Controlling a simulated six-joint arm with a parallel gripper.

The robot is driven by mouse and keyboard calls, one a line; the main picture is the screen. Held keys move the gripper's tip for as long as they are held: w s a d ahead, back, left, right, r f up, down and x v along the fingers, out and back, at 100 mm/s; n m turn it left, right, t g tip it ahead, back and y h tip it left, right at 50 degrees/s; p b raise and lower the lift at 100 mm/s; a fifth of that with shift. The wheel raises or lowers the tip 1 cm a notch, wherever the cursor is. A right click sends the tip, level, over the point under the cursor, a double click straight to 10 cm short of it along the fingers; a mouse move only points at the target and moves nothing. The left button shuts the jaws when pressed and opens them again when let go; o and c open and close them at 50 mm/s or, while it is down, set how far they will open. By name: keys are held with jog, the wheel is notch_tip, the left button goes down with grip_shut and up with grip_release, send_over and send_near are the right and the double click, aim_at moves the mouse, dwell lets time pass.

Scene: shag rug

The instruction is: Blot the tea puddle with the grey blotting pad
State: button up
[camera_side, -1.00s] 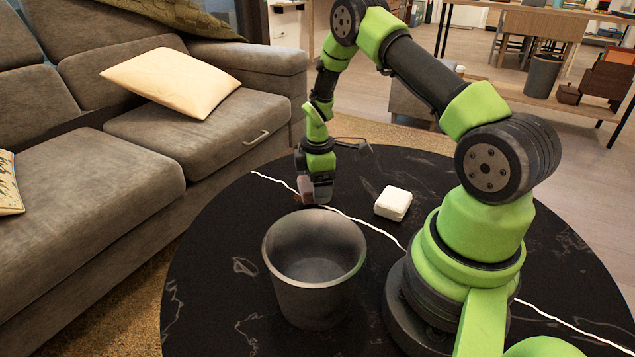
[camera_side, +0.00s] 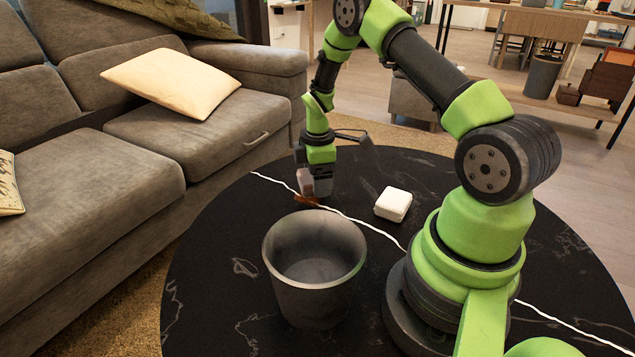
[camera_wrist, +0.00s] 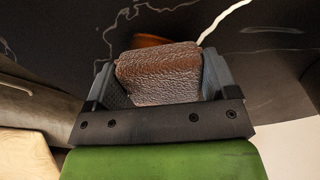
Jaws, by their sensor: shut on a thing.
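My gripper (camera_side: 313,188) is shut on a textured block, the blotting pad (camera_wrist: 160,72), which looks brown and paler toward its lower edge rather than plain grey. The pad also shows in the side view (camera_side: 305,181), low over the table behind the bin. The tea puddle (camera_side: 306,201) is a small red-brown patch just below the pad, and its edge shows beyond the pad in the wrist view (camera_wrist: 150,41). The pad and fingers hide part of it. I cannot tell whether the pad touches the table.
A grey open bin (camera_side: 315,285) stands on the round black marble table (camera_side: 225,250), in front of the puddle. A white block (camera_side: 393,203) lies to the right of my gripper. The table's left side is clear. A grey sofa (camera_side: 90,190) stands beyond its edge.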

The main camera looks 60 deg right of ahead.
jog(key=shift+r, duration=2.45)
